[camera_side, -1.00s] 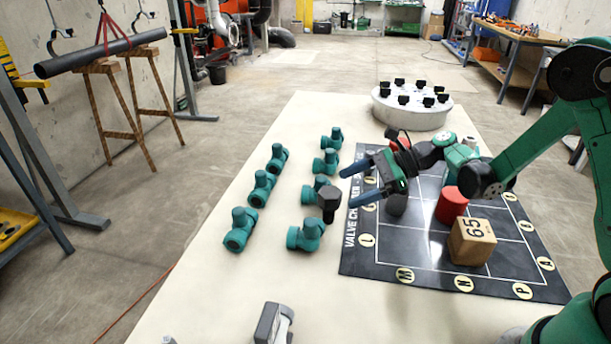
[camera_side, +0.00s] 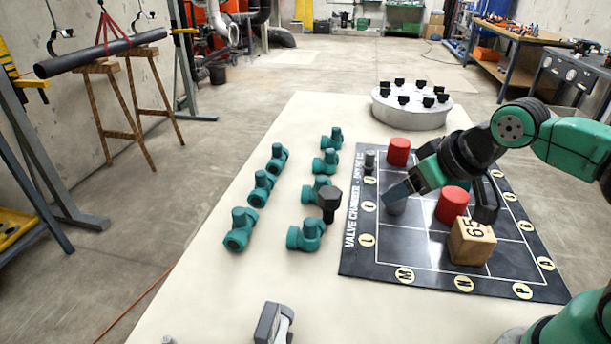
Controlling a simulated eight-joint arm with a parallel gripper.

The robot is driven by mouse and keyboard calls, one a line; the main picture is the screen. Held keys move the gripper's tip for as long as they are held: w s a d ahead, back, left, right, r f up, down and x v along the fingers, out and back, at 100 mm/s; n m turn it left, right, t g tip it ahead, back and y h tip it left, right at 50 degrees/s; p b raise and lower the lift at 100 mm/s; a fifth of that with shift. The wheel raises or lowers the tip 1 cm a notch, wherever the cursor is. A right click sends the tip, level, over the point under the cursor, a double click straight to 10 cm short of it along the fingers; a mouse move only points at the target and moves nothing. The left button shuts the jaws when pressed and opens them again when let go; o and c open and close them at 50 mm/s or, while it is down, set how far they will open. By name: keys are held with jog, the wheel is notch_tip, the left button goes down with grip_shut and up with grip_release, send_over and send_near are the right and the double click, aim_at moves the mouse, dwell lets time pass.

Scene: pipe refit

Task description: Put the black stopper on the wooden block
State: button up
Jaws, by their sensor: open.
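The wooden block (camera_side: 472,242), marked 65, sits on the black gridded mat (camera_side: 410,258) near its front. A black hex-headed piece, which looks like the black stopper (camera_side: 329,203), stands upright among the teal valves, left of the mat. My gripper (camera_side: 393,198) points down and left over the left part of the mat, right of the stopper and apart from it.
Red cylinders stand beside the block (camera_side: 453,205) and farther back (camera_side: 398,152). Several teal valves (camera_side: 262,188) stand in two rows. A round white stand (camera_side: 411,113) holds black pieces. The table's front left is largely clear.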

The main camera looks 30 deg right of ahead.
jog(key=shift+w, duration=0.1)
dwell(0.3)
jog(key=n+g+y, duration=0.2)
jog(key=n+y, duration=0.3)
jog(key=y, duration=0.1)
send_near(335, 192)
jog(key=s+a+f, duration=0.1)
jog(key=a, duration=0.2)
jog(key=w+d+f+n+y, duration=0.1)
jog(key=n+y, duration=0.1)
jog(key=d+f+n+t+y, duration=0.1)
jog(key=f+n, duration=0.1)
jog(key=w+d+f+n+y, duration=0.1)
jog(key=n+y, duration=0.1)
jog(key=shift+w+f+n+t+y, duration=0.2)
jog(key=shift+w+n+t+y, duration=0.1)
jog(key=shift+w+n, duration=0.1)
jog(key=shift+x, duration=2.8)
jog(key=shift+s, duration=0.1)
grip_shut()
